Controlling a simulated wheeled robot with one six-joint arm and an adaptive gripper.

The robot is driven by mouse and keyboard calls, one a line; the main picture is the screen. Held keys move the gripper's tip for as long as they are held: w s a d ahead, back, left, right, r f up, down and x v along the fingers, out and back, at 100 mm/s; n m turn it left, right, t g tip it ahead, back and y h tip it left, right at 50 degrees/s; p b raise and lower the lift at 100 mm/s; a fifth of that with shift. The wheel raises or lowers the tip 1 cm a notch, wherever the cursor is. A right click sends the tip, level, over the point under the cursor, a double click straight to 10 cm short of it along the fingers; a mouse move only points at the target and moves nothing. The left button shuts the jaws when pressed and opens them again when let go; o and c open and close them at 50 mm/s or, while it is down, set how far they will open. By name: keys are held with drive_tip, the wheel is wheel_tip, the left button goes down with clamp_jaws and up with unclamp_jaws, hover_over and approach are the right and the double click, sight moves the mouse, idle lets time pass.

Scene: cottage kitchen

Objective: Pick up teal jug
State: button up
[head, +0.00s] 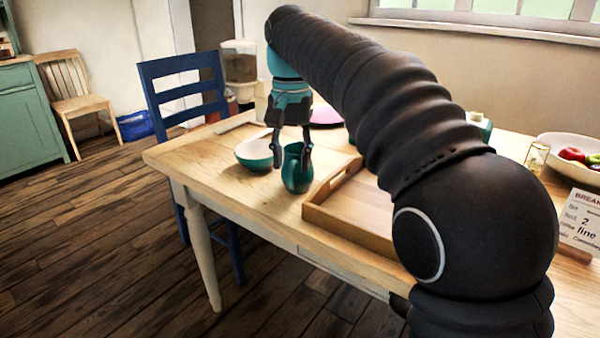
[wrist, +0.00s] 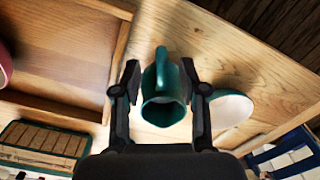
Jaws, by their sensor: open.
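The teal jug (head: 297,170) stands upright on the wooden table, between a bowl and a wooden tray in the head view. In the wrist view the jug (wrist: 163,108) sits between my two fingers, with its handle toward the top of the picture. My gripper (head: 292,158) is open above and around the jug's upper part. In the wrist view my gripper's fingertips (wrist: 160,82) lie on either side of the jug, with a small gap visible at each side. The jug's base is hidden in the wrist view.
A teal and white bowl (head: 254,152) stands close to the jug's left. A wooden tray (head: 330,212) lies close to its right. A blue chair (head: 187,85) stands behind the table's left end. A fruit bowl (head: 552,147) is at the far right. The table's front left corner is clear.

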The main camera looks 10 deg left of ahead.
sight(291, 171)
drive_tip(key=shift+w+a+f+b, duration=0.1)
drive_tip(key=shift+f+b, duration=0.95)
drive_tip(key=shift+f, duration=1.7)
clamp_jaws()
drive_tip(key=shift+r, duration=0.1)
